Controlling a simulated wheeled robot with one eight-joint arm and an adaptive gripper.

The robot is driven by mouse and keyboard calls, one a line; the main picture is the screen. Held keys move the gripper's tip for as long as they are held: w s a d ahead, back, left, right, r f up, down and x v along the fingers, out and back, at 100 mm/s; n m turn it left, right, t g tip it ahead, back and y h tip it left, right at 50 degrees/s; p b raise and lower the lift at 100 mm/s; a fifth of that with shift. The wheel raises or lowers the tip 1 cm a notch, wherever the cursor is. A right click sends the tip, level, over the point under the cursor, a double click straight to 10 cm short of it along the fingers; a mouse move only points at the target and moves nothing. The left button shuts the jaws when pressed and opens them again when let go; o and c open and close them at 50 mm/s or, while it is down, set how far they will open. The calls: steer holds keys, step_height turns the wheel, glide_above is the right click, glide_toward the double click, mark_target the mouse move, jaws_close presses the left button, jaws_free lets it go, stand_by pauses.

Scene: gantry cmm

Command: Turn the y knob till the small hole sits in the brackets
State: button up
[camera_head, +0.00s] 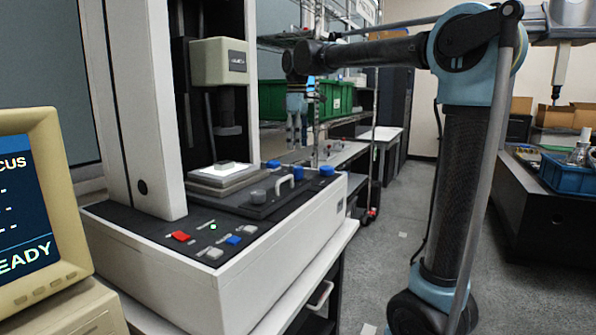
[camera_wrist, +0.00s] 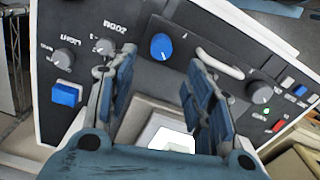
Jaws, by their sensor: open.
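The measuring machine (camera_head: 170,285) stands at left in the head view. A round blue knob (camera_wrist: 161,46) shows on its dark panel in the wrist view, beyond my fingertips; I cannot read whether its label is y. The head view shows several blue controls, one of them at the right corner (camera_head: 326,171). My gripper (camera_head: 297,143) points down above the machine's far right part, open and empty. In the wrist view its blue fingers (camera_wrist: 160,75) stand apart, not touching the knob. A small bright part (camera_wrist: 172,139) sits on the stage. The hole and brackets are not visible.
A white handle (camera_wrist: 220,62) and a grey knob (camera_wrist: 260,88) stand near the blue knob. Two smaller grey knobs and a square blue button (camera_wrist: 66,93) lie at left. The cut-off monitor (camera_head: 28,200) reads READY. A wire shelf (camera_head: 335,125) stands behind my gripper.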

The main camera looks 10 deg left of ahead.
mark_target(297, 167)
step_height(297, 167, down, 10)
steer(key=shift+r, duration=0.1)
stand_by(0.4)
steer(key=c, duration=1.1)
